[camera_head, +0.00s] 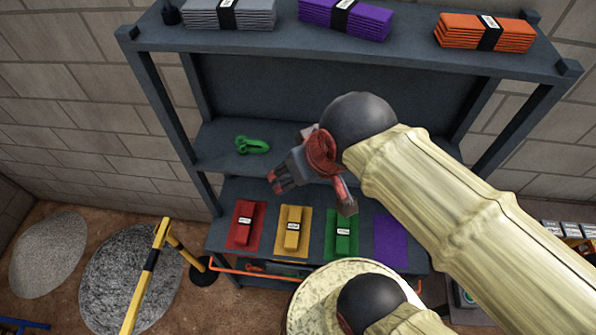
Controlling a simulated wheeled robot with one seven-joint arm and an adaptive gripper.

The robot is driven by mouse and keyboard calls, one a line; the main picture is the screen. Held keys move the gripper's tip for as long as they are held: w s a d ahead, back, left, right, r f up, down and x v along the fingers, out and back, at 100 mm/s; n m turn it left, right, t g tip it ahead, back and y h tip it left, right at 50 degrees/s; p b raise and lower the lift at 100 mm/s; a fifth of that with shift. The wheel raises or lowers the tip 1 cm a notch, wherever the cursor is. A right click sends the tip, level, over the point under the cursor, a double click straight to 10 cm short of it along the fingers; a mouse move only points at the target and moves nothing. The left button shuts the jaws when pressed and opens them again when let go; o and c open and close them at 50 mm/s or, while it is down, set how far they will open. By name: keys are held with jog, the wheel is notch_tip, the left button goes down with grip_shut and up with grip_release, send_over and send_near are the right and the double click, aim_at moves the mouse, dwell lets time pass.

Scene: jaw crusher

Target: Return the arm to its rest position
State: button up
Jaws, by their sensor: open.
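My arm (455,205) reaches in from the lower right, covered in a pale yellow sleeve. My gripper (312,192) is in front of the dark grey shelf unit (222,215), near its middle shelf. Its fingers are spread apart with nothing between them, above the green and yellow items on the lower shelf. A green clamp-like object (252,145) lies on the middle shelf to the left of the gripper, apart from it. The wrist hides part of the middle shelf.
Red (245,225), yellow (292,228) and green (342,232) labelled items lie on matching mats beside a bare purple mat (391,238). Folded grey, purple and orange stacks (484,32) fill the top shelf. A yellow barrier (150,268) and gravel piles (125,280) stand left.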

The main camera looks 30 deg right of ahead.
jog(key=shift+s+a+f, duration=0.15)
jog(key=shift+s+f, duration=0.05)
jog(key=shift+f, duration=0.2)
notch_tip(320, 180, down, 34)
jog(key=b, duration=3.4)
